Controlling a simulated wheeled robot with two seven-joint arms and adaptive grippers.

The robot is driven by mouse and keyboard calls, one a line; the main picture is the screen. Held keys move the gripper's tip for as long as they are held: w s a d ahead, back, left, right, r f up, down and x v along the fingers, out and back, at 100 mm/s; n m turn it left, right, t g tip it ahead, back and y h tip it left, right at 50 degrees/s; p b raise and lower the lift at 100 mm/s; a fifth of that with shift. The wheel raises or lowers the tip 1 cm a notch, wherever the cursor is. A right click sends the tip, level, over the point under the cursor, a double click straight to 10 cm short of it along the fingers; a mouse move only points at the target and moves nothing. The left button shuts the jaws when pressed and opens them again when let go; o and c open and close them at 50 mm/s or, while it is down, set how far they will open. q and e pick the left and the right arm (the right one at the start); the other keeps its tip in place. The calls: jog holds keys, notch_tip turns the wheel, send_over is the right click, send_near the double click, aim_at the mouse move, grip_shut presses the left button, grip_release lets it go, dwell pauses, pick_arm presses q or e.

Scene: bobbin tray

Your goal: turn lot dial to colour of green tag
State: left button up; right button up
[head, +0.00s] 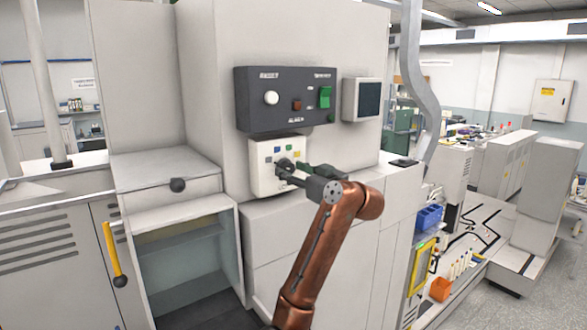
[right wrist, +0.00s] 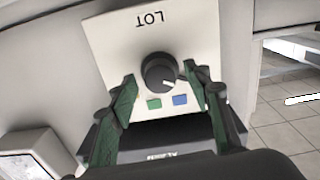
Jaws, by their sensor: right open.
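A white plate marked LOT (right wrist: 110,37) carries the black lot dial (right wrist: 156,70); it appears upside down in the right wrist view. The dial's white pointer mark aims to the lower right there, on the blue side. A green square (right wrist: 154,103) and a blue square (right wrist: 180,99) sit beside the dial; any others there are hidden by my fingers. In the head view the plate (head: 260,180) is on the machine front. My right gripper (right wrist: 162,76) is open, its green-padded fingers on either side of the dial; contact is unclear. A separate green tag cannot be made out. My left gripper is not in view.
A dark control box (head: 250,105) with a white knob, a red button and a green switch is just above the plate. A small screen (head: 367,99) is to its right. A drawer ledge (head: 150,165) is at the left.

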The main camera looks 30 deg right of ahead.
jog(key=shift+c, duration=0.4)
jog(key=c, duration=1.1)
jog(key=shift+f+m, duration=0.1)
jog(key=shift+m, duration=0.2)
jog(key=m+b, duration=0.1)
jog(key=m, duration=0.1)
jog(key=shift+m, duration=0.4)
jog(key=m+b, duration=0.1)
jog(key=m, duration=0.2)
jog(key=shift+m, duration=0.3)
jog(key=m, duration=0.4)
jog(key=shift+m, duration=2.4)
